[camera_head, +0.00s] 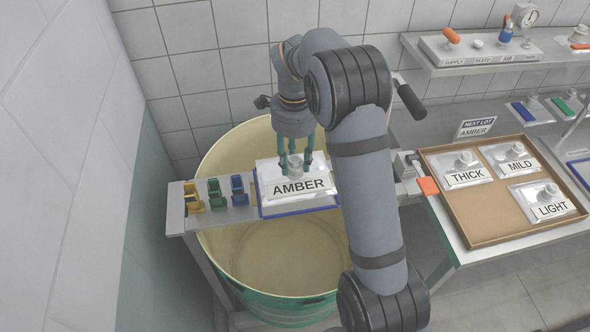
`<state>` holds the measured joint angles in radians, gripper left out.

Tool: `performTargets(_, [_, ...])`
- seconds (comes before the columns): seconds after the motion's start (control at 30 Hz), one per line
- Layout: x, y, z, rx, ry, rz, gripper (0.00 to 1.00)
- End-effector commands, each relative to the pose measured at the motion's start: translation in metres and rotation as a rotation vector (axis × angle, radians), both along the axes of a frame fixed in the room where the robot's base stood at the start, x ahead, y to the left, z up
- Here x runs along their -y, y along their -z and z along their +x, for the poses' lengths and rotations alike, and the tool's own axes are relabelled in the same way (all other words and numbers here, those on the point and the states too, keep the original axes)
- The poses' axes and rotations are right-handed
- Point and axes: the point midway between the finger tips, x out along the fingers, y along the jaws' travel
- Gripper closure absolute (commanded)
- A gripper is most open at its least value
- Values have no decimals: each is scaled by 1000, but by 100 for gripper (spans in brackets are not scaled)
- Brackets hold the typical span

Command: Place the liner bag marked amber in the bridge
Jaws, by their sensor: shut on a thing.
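The liner bag marked AMBER (300,187) is white with a pale spout on top. It is at the bridge (182,214), a grey bar across the mouth of the drum, within or just over a blue-edged place. I cannot tell whether it rests there fully. My gripper (296,164) points down from above and is shut on the bag's spout. My arm hides the right part of the bridge. A sign reading NEXT LOT AMBER (477,127) stands at the back of the right table.
The open drum (290,262) stands below the bridge. Yellow (193,199), green (216,194) and blue (238,190) clips stand on the bridge's left end. A brown tray (480,222) holds bags marked THICK, MILD and LIGHT. A shelf (470,68) with valves runs along the back wall.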

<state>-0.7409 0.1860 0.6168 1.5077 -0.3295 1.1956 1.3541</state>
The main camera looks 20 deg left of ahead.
Motion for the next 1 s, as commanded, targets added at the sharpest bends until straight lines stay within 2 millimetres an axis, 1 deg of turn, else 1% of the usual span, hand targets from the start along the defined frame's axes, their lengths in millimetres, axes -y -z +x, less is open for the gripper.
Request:
performTargets(0.07, [0,4,0,1,0,0,100])
performTargets(0.33, [0,36,0,1,-1,0,100])
performTargets(0.4, [0,40,0,3,-1,1,100])
performTargets(0.63, [0,40,1,4,-1,2,100])
performTargets(0.77, [0,44,1,4,-1,2,100])
performTargets(0.8, [0,45,0,2,-1,1,64])
performTargets(1.0, [0,44,0,2,-1,1,52])
